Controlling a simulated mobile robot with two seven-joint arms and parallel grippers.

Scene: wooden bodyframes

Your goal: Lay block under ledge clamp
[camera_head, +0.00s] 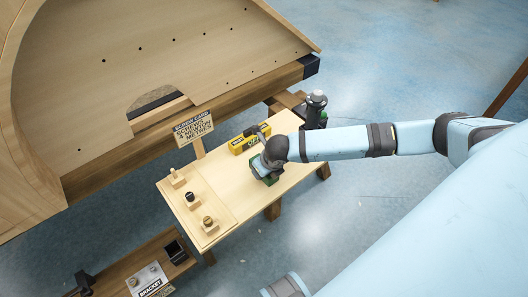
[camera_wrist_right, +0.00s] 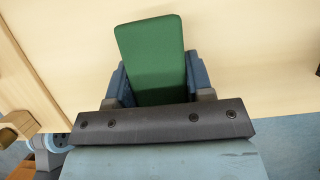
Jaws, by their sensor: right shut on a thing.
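My right gripper (camera_head: 266,168) is low over the right half of the wooden worktable, pointing down. In the wrist view the right gripper (camera_wrist_right: 158,75) is shut on a green block (camera_wrist_right: 150,42), with one blue-grey finger on each side of it. The block also shows under the gripper in the head view (camera_head: 268,180), mostly covered by it. Whether the block touches the tabletop is unclear. A black and silver device (camera_head: 316,108) stands past the table's far right corner; I cannot tell whether it is the ledge clamp. My left gripper is out of view.
The worktable (camera_head: 235,205) carries a yellow box (camera_head: 243,143) close behind the gripper, a sign (camera_head: 193,127) and several small wooden pieces on the left. The large wooden bodyframe (camera_head: 150,150) rises behind. A low shelf with a bracket box (camera_head: 149,282) stands at bottom left.

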